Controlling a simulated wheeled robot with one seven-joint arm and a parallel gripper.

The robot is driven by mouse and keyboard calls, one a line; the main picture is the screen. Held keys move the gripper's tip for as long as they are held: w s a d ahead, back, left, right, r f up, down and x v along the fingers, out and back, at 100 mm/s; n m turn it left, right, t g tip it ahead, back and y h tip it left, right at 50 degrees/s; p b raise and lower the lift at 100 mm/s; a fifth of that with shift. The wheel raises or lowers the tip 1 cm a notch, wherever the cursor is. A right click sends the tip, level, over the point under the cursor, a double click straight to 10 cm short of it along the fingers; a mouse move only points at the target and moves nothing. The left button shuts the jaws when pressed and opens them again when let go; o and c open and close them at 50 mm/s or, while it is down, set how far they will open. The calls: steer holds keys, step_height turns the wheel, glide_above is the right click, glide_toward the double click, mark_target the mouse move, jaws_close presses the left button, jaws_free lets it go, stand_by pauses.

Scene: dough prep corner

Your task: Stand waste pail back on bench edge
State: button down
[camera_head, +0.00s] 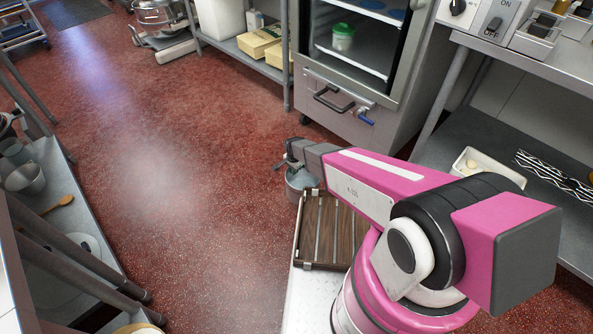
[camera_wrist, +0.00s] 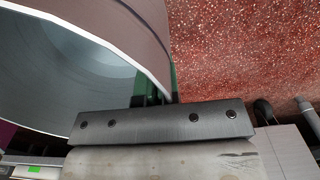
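The waste pail is a grey metal vessel (camera_head: 299,191) in the head view, beside the far end of a slatted wooden tray. In the wrist view its curved wall, pale rim and open inside (camera_wrist: 75,75) fill the upper left. My gripper (camera_head: 288,163) is at the pail's rim. In the wrist view the gripper's green fingertips (camera_wrist: 155,88) lie on either side of the pail's wall, which runs down between them, so it looks shut on the wall. The pail's far side and base are mostly hidden. Red floor shows beyond the pail.
The slatted wooden tray (camera_head: 326,236) lies beside my arm. A steel bench (camera_head: 540,68) with a dark lower shelf (camera_head: 500,137) stands at right. An oven-like cabinet (camera_head: 345,108) stands ahead. A low shelf (camera_head: 60,195) with pots is at left. Red floor (camera_head: 165,190) between is clear.

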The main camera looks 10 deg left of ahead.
steer(key=shift+r, duration=0.1)
steer(key=shift+r, duration=2.55)
